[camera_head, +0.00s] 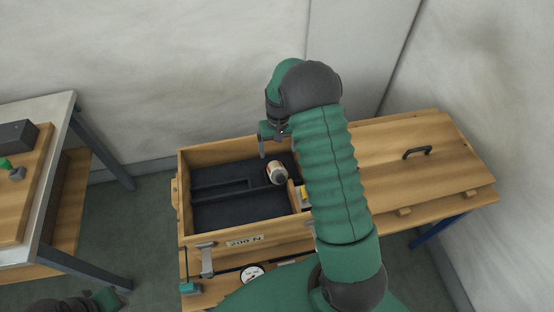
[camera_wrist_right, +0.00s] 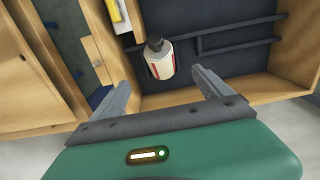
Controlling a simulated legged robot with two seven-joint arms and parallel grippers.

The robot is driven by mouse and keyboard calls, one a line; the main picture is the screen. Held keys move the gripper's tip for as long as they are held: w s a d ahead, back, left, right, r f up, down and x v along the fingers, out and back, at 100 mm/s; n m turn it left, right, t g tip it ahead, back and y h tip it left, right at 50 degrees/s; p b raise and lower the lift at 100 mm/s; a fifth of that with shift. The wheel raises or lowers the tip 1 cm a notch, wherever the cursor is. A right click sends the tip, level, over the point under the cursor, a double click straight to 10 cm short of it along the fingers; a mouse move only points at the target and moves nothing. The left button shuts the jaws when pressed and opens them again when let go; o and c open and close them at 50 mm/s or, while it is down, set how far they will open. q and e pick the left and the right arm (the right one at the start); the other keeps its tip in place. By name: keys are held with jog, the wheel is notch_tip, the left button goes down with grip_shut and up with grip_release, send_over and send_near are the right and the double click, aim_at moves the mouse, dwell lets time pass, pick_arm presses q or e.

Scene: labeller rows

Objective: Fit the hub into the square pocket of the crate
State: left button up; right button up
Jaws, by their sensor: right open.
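The open wooden crate (camera_head: 183,195) has a dark lining (camera_head: 225,212) with raised dividers that mark off compartments; I cannot tell which one is the square pocket. A white and red cylinder with a dark end (camera_head: 276,173) is in the crate's right part, and it also shows in the right wrist view (camera_wrist_right: 160,62). I cannot tell whether it is the hub. My right gripper (camera_head: 272,138) is over the crate's back right part, open and empty. Its fingers (camera_wrist_right: 163,92) point towards the cylinder, apart from it. My left gripper (camera_head: 105,298) is partly visible at the lower left.
A closed wooden lid with a black handle (camera_head: 417,153) lies right of the crate. A yellow item (camera_wrist_right: 118,14) is beside the cylinder's compartment. A round gauge (camera_head: 252,273) is in front. A left table (camera_head: 57,112) holds a dark box (camera_head: 17,134) and a green-handled item (camera_head: 7,165).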

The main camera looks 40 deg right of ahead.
aim_at(278, 167)
jog(key=f, duration=0.5)
jog(key=f+b, duration=0.1)
jog(key=f, duration=0.4)
jog(key=shift+s+a, duration=0.15)
jog(key=shift+a, duration=0.05)
notch_tip(278, 167, down, 6)
jog(key=shift+d+r, duration=0.15)
jog(key=shift+r, duration=0.1)
grip_shut()
notch_tip(278, 167, up, 10)
